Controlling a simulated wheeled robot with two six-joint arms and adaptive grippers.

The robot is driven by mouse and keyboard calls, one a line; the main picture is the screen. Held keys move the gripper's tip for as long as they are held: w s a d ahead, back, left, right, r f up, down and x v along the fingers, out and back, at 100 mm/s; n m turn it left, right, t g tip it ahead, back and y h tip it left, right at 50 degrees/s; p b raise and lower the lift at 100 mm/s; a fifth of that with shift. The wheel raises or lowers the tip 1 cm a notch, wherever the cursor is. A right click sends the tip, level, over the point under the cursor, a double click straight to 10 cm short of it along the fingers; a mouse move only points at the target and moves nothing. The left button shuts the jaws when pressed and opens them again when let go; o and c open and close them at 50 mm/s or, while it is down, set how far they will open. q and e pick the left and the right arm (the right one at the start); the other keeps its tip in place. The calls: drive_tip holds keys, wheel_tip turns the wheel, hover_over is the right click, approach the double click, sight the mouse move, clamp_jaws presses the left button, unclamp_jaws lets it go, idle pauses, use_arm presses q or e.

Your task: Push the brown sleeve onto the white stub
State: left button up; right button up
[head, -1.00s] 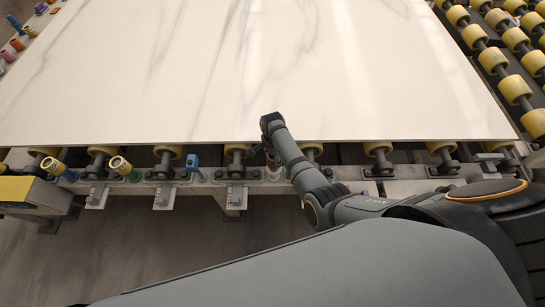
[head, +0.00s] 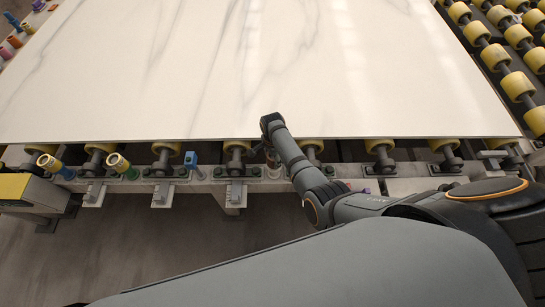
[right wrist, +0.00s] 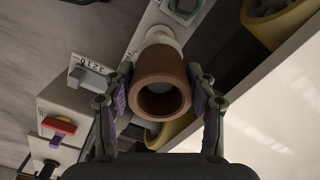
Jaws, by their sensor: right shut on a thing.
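The brown sleeve (right wrist: 160,64) sits between the fingers of my right gripper (right wrist: 161,90), which are shut on its two sides. Its open end faces the right wrist camera, and the bore looks greyish inside. The white stub (right wrist: 162,36) shows just beyond the sleeve's far end, roughly in line with it. The sleeve looks against or around the stub; how far it overlaps cannot be told. In the head view my right gripper (head: 272,156) is mostly hidden by its own arm, at the rail below the slab's front edge. My left gripper is out of view.
A marble-look slab (head: 240,70) lies on yellow rollers (head: 166,149) just behind the rail (head: 262,183).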

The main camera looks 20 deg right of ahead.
drive_tip(key=shift+f+b, duration=0.75)
drive_tip(key=shift+f, duration=0.25)
drive_tip(key=o, duration=1.3)
drive_tip(key=shift+r, duration=0.1)
wheel_tip(320, 180, up, 7)
drive_tip(key=shift+r, duration=0.2)
